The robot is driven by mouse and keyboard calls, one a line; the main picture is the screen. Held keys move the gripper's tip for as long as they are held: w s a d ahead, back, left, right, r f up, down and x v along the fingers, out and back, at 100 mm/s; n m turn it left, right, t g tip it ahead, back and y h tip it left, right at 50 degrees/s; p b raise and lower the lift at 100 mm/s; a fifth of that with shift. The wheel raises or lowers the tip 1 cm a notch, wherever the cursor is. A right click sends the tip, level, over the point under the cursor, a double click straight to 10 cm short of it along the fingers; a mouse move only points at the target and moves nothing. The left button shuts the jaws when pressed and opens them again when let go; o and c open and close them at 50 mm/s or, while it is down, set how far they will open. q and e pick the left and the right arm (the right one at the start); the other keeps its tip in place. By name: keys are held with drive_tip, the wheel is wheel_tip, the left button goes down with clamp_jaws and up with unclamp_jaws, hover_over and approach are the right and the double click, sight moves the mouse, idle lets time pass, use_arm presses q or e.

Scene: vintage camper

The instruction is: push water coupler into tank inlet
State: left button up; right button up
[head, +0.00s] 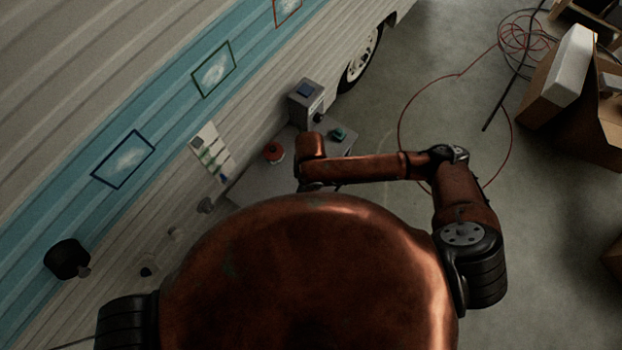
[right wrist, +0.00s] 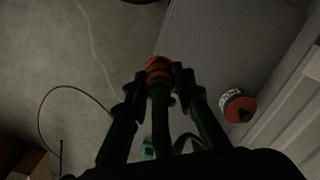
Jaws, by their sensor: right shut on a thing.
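The water coupler (right wrist: 158,72), an orange ringed piece on a dark hose (right wrist: 160,115), is between the fingertips of my right gripper (right wrist: 158,80) in the right wrist view. The gripper is shut on it, above the edge of a grey tabletop. In the head view my right wrist is over the table, and the gripper and coupler are hidden. Small fittings sit low on the camper wall, including a round grey one (head: 205,205) and a dark one (head: 148,265). I cannot tell which is the tank inlet. My left gripper is not in view.
The grey table (head: 255,185) stands against the camper, with a red-capped container (head: 274,152), a teal item (head: 338,133) and a grey box (head: 306,104). A black round object (head: 67,258) is near the wall. A red hose (head: 400,115) and cardboard box (head: 575,125) lie right.

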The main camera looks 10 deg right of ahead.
drive_tip(key=shift+d, duration=0.3)
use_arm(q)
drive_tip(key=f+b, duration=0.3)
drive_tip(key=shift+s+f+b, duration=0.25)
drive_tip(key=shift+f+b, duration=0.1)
use_arm(e)
drive_tip(key=d+r+n, duration=0.2)
drive_tip(key=d, duration=1.1)
drive_tip(key=shift+w+d, duration=0.15)
drive_tip(key=shift+d, duration=0.25)
